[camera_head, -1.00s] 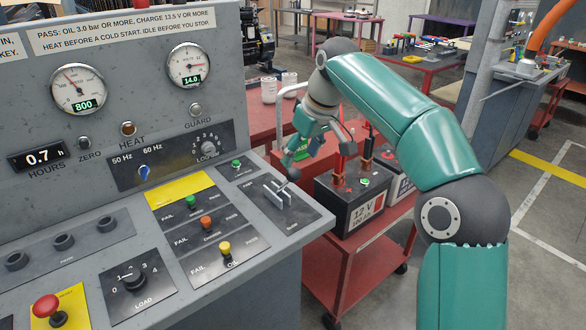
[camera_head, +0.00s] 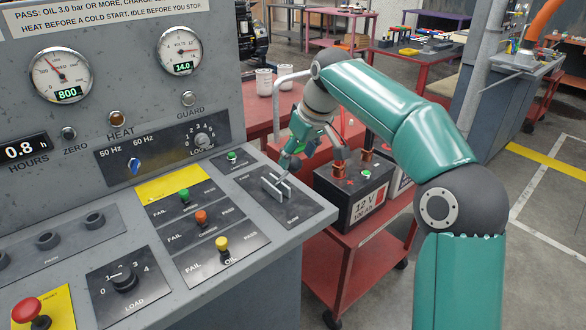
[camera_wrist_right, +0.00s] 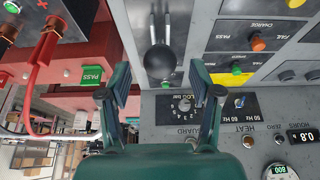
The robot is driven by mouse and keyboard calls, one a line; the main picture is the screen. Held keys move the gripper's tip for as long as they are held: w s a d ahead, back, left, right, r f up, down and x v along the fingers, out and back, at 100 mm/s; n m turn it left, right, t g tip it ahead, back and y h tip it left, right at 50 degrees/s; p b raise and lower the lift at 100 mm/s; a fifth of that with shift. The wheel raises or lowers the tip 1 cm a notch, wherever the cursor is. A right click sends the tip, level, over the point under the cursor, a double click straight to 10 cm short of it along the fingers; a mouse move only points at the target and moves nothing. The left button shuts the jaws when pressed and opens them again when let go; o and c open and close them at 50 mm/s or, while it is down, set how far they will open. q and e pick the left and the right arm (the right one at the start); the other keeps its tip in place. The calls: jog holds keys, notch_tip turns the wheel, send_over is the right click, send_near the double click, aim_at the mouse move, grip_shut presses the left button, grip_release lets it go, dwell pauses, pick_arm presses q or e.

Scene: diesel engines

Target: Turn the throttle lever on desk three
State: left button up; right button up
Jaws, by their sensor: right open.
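The throttle lever (camera_head: 274,189) stands in its slotted plate, marked FAST and SLOW, at the right end of the sloped desk. In the right wrist view its round black knob (camera_wrist_right: 160,62) sits on a metal stem near the fingertips, roughly centred between them. My right gripper (camera_head: 292,158) is at the lever's top end and partly hides the knob in the head view. In the right wrist view the gripper (camera_wrist_right: 160,76) is open, with a clear gap on both sides of the knob. My left gripper is not in view.
A red cart (camera_head: 345,262) with a 12 V battery (camera_head: 352,196) stands right of the desk, close below my right arm. Red cables (camera_wrist_right: 40,65) rise from the battery. Other switches, including the OIL switch (camera_head: 222,245), lie left of the lever.

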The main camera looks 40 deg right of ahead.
aim_at(285, 175)
jog(key=shift+x, duration=1.85)
